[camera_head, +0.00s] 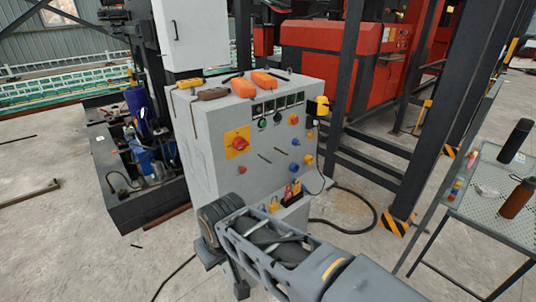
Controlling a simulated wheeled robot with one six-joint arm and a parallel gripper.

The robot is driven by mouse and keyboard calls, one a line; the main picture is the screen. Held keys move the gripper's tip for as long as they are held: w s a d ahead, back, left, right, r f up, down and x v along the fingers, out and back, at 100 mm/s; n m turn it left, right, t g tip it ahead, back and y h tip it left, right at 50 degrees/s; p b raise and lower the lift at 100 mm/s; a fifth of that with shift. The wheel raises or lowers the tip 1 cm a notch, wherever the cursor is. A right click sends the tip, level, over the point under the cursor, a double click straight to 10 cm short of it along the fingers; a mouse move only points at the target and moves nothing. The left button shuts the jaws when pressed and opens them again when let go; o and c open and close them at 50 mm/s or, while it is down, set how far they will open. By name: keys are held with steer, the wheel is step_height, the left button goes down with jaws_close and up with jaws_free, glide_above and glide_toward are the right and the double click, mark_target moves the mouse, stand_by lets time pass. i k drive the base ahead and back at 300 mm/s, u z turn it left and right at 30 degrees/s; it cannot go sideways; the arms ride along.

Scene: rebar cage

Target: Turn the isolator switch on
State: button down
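The isolator switch (238,142) is a red rotary knob on a yellow square plate, on the left part of the grey control cabinet's (215,187) front face. Its exact handle angle is too small to read. My arm (280,252) reaches in from the lower right, and its dark joint (218,211) is in front of the cabinet's lower part, below the switch and apart from it. I cannot make out my gripper's fingers; they are hidden behind or below the arm. Nothing of mine covers the switch.
Orange and yellow handheld controllers (243,87) lie on the cabinet top. Black cable (360,225) lies on the floor. A perforated table (490,192) with bottles stands right; dark steel posts (345,75) stand behind.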

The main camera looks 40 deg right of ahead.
mark_target(240, 143)
steer(key=k, duration=0.35)
steer(key=u, duration=0.9)
steer(key=i, duration=0.7)
steer(key=z, duration=1.7)
